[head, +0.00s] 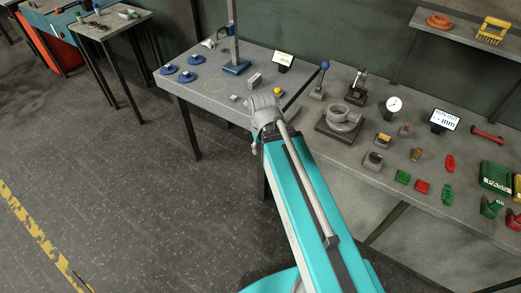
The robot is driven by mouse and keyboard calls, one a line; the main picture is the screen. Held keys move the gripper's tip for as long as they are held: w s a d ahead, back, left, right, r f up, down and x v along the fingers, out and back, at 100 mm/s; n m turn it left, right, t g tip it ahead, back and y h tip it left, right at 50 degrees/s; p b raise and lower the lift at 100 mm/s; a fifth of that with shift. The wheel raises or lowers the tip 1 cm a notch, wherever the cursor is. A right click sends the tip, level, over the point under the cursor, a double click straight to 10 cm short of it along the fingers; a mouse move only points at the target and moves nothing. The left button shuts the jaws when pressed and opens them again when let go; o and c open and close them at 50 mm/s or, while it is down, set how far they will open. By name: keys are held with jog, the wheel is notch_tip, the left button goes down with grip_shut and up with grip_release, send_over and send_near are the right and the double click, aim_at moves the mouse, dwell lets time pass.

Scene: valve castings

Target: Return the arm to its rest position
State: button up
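My teal arm link (305,205) rises from the lower middle of the head view, with a grey rod along it. It ends at a grey ribbed part (265,106) at the front edge of the benches. I see no gripper fingers, so my gripper and whatever it may hold cannot be made out. A grey valve casting (343,118) with a round opening sits on a dark square plate (334,134) on the right bench, just right of the ribbed part and apparently apart from it.
The left bench (195,93) carries blue round parts (187,76), a stand with a blue base (235,67) and a small display (283,58). The right bench (345,165) holds a dial gauge (393,105), several small parts and a green box (495,177). The floor (120,190) at left is clear.

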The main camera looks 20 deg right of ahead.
jog(key=shift+s+a, duration=0.4)
jog(key=shift+f+b, duration=0.8)
jog(key=shift+o, duration=0.3)
dwell(0.8)
jog(key=shift+w, duration=0.1)
